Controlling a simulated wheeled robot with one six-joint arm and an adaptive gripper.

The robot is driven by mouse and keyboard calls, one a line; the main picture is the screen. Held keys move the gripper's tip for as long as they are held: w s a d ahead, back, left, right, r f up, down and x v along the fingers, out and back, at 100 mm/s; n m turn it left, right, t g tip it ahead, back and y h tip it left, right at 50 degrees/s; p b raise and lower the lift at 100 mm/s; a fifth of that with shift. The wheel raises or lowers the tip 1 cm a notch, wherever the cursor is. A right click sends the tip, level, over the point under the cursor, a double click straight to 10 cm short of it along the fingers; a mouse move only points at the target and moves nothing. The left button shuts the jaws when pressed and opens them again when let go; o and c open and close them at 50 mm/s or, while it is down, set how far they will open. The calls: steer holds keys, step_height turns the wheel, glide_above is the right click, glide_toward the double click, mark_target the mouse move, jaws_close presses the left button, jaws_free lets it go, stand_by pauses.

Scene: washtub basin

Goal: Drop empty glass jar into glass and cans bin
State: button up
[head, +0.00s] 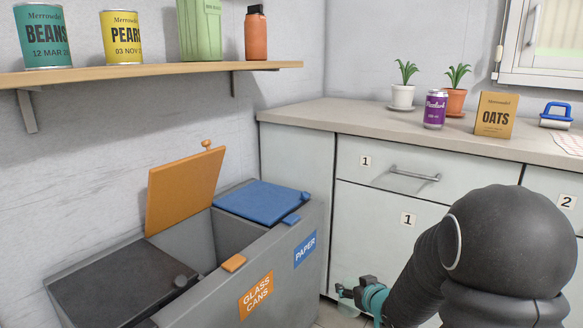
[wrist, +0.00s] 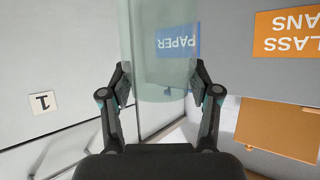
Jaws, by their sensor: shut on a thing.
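My gripper (wrist: 160,78) is shut on the clear, greenish glass jar (wrist: 160,40), with one finger on each side in the wrist view. In the head view my gripper (head: 358,292) is low in front of the cabinet, right of the bins; the jar is barely visible there. The glass and cans bin (head: 257,296) has an orange label, and its orange lid (head: 184,190) stands raised, leaving its compartment open. In the wrist view its label (wrist: 287,33) and lid (wrist: 278,130) appear upside down at the right.
The paper bin's blue lid (head: 262,201) is closed on the right, and a dark lid (head: 122,285) is closed on the left. A shelf (head: 150,73) with cans hangs above the bins. The counter (head: 370,122) holds plants, a purple can and an oats box.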

steer(key=shift+s+a+f, duration=0.2)
steer(key=shift+s, duration=0.3)
steer(key=shift+s+a+f, duration=0.15)
steer(key=shift+s+f, duration=0.05)
steer(key=shift+s, duration=0.3)
